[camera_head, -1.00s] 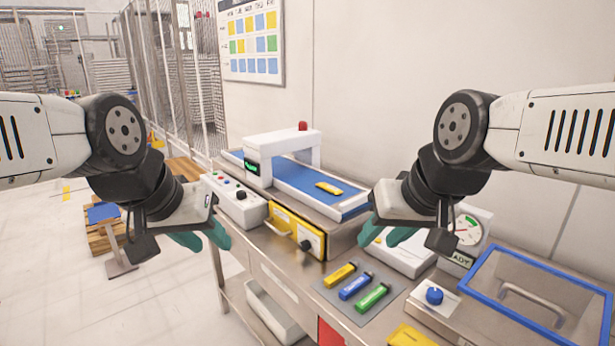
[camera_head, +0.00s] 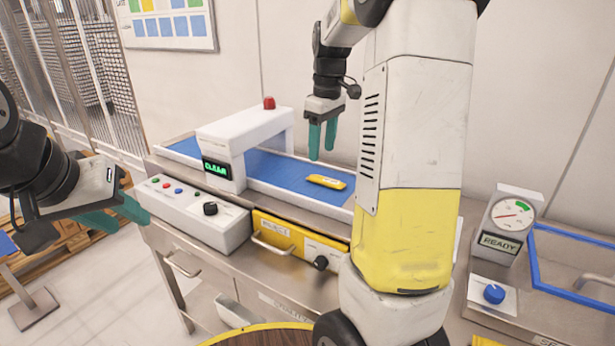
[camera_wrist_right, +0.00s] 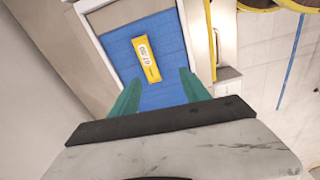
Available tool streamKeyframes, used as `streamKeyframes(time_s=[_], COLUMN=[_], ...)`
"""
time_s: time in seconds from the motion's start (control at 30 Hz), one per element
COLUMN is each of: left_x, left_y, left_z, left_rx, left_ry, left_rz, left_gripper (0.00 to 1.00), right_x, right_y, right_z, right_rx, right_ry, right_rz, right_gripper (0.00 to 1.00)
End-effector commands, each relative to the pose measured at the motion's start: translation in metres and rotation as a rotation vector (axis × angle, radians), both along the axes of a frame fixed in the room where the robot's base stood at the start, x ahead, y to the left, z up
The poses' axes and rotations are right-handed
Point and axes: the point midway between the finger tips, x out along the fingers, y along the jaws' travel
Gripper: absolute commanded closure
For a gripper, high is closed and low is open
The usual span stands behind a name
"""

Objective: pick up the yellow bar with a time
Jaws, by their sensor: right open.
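A yellow bar (camera_head: 326,182) lies flat on the blue conveyor belt (camera_head: 280,166). In the right wrist view the bar (camera_wrist_right: 146,58) has a white label with dark digits like a time, too small to read surely. My right gripper (camera_head: 322,148) points down above the belt near the bar, apart from it. Its teal fingers are open and empty, and the bar shows beyond the gap between them in the wrist view (camera_wrist_right: 159,80). My left gripper (camera_head: 125,212) is at the left, away from the belt; its opening is unclear.
A white arch (camera_head: 245,130) with a green "CLEAR" display (camera_head: 216,169) spans the belt. A button panel (camera_head: 192,210) and yellow drawer (camera_head: 285,237) are in front. A gauge reading READY (camera_head: 511,220) and blue-framed lid (camera_head: 570,270) stand right. My right arm hides the middle.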

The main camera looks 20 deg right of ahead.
Motion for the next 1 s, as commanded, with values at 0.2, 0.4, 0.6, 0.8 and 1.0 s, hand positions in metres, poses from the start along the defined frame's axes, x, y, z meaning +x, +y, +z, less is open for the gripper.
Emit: streamKeyframes(time_s=[0.2, 0.4, 0.6, 0.8, 1.0], left_x=[0.000, 0.000, 0.000, 0.000, 0.000], left_y=[0.000, 0.000, 0.000, 0.000, 0.000], left_z=[0.000, 0.000, 0.000, 0.000, 0.000], left_rx=[0.000, 0.000, 0.000, 0.000, 0.000], left_ry=[0.000, 0.000, 0.000, 0.000, 0.000], left_rz=[0.000, 0.000, 0.000, 0.000, 0.000], left_gripper=[0.64, 0.64, 0.64, 0.64, 0.64], right_x=[0.022, 0.022, 0.019, 0.018, 0.019], right_y=[-0.014, -0.015, -0.018, -0.019, -0.020], right_z=[-0.018, -0.039, -0.064, -0.091, -0.096], right_rx=[-0.041, -0.043, -0.044, -0.044, -0.044], right_ry=[0.057, 0.064, 0.065, 0.063, 0.060], right_rz=[0.075, 0.084, 0.083, 0.082, 0.082], right_gripper=[0.45, 0.45, 0.45, 0.45, 0.45])
